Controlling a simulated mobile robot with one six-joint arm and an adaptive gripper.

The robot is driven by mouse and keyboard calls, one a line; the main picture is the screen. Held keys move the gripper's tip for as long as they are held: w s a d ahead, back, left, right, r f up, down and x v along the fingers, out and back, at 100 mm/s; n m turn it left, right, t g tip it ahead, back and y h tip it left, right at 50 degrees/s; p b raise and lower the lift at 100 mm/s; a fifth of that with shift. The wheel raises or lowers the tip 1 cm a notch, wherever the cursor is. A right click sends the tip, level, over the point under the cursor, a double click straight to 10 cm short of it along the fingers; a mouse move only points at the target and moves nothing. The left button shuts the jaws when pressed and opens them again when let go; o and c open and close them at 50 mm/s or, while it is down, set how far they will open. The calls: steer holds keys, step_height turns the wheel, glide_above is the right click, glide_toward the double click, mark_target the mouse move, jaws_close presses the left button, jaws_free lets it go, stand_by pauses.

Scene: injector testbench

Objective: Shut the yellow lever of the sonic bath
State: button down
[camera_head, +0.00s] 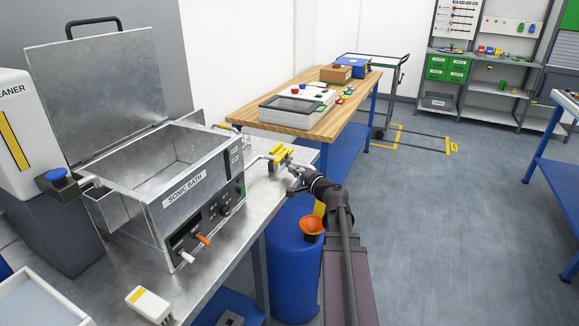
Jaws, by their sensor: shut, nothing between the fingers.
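The sonic bath (186,187) is an open metal tank at the left, with its lid raised behind it. A yellow lever (281,152) shows at the right of the bath, by a bent metal pipe (254,161) at the bath's side. My gripper (284,168) is shut and empty, right beside the yellow lever on its near side. I cannot tell whether they touch. My gripper is small in this view and partly merges with the lever and pipe. An orange handle (203,239) and a white handle (187,257) stick out from the bath's front.
The bath stands on a metal table (225,250). A blue barrel (290,245) with an orange funnel (312,224) stands beside it, close to my arm. A wooden-topped bench (315,125) with boxes is behind. A white box (148,304) lies at the table's near edge. Floor at the right is clear.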

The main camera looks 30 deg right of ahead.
steer(key=s+a, duration=0.5)
stand_by(0.8)
